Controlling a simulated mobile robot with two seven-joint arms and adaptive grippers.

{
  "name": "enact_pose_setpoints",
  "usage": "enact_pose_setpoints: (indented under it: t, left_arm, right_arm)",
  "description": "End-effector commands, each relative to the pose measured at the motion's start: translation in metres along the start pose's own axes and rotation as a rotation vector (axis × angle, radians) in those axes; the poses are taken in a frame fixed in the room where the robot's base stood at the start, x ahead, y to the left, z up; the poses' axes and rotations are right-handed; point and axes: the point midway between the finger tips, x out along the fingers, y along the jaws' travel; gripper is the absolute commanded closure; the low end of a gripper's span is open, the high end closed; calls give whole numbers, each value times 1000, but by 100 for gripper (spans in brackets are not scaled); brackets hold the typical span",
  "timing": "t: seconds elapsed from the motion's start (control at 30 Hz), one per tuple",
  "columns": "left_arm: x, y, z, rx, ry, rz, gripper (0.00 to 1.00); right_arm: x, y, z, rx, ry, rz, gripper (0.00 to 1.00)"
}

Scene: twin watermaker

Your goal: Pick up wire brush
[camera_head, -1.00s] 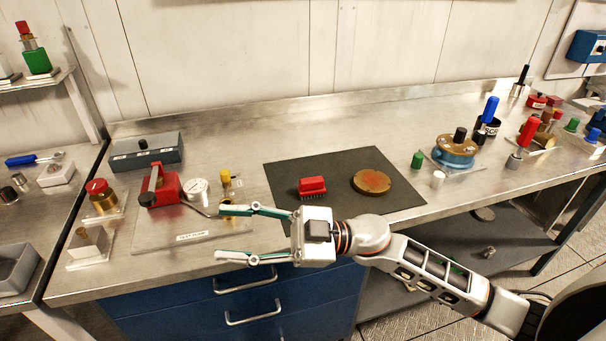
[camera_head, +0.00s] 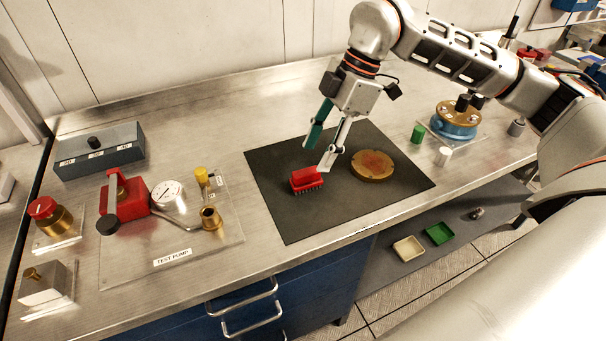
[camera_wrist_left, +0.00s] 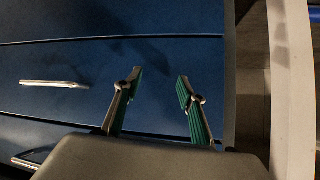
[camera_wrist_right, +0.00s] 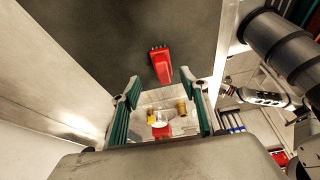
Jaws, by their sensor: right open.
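The wire brush, a red block with dark bristles underneath (camera_head: 306,180), sits on the dark mat (camera_head: 290,217) left of a round brown disc. It also shows in the right wrist view (camera_wrist_right: 161,66), ahead of the fingers. My right gripper (camera_head: 318,158) is open and points down, just above and behind the brush. Its fingertips look close to the brush, but nothing is between them; contact cannot be told. My left gripper (camera_wrist_left: 158,82) is open and empty in the left wrist view, in front of blue drawers, and is not in the head view.
The round brown disc (camera_head: 372,166) lies on the mat right of the brush. The test pump (camera_head: 125,196) with its gauge stands on a plate at left. Green (camera_head: 418,133) and white (camera_head: 443,156) small parts and a blue round housing (camera_head: 455,122) stand at right.

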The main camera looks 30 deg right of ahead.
Motion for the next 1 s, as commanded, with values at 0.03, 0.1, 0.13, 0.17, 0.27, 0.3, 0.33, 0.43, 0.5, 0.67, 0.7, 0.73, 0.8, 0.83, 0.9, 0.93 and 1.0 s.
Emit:
enact_pose_setpoints:
  t: [0.03,0.1,0.13,0.17,0.27,0.3,0.33,0.43,0.5,0.67,0.7,0.73,0.8,0.83,0.9,0.93,1.0]
  left_arm:
    - [0,0,1,0,-2,1,60]
    - [0,1,3,0,-4,1,60]
    - [-1,1,3,-1,-5,1,60]
    - [-1,1,3,-1,-6,2,60]
    - [-1,1,3,0,-7,2,60]
    - [-2,1,3,0,-7,2,60]
    - [-2,1,2,0,-6,2,60]
    - [-2,1,2,0,-6,2,60]
    - [-2,1,2,0,-6,2,60]
    - [-2,1,2,0,-5,1,60]
    - [-2,1,1,0,-5,1,60]
    - [-2,1,1,0,-4,1,60]
    - [-2,1,0,0,-3,1,60]
    - [-2,0,0,0,-3,1,60]
    - [-2,0,-1,0,-1,1,60]
    - [-2,0,-1,0,-1,1,60]
    - [-1,0,-2,0,0,0,60]
  right_arm:
    - [8,-1,0,-1,0,-5,56]
    - [14,-1,0,-3,1,-4,56]
    - [17,-1,-1,-3,1,-3,56]
    - [20,-2,-1,-2,1,-4,56]
    - [32,-3,-3,-5,2,-4,56]
    - [38,-4,-4,-5,3,-6,56]
    - [42,-5,-5,-5,3,-6,56]
    - [56,-5,-5,-5,3,-4,56]
    - [63,-5,-5,-4,3,-4,56]
    - [68,-4,-6,-5,4,-3,56]
    - [68,-4,-6,-5,4,-3,56]
    - [68,-4,-6,-5,4,-3,56]
    - [68,-4,-6,-5,4,-3,56]
    - [68,-4,-6,-5,4,-3,61]
    - [68,-4,-6,-5,4,-3,79]
    - [68,-4,-6,-5,4,-3,87]
    - [68,-5,-5,-5,4,-3,99]
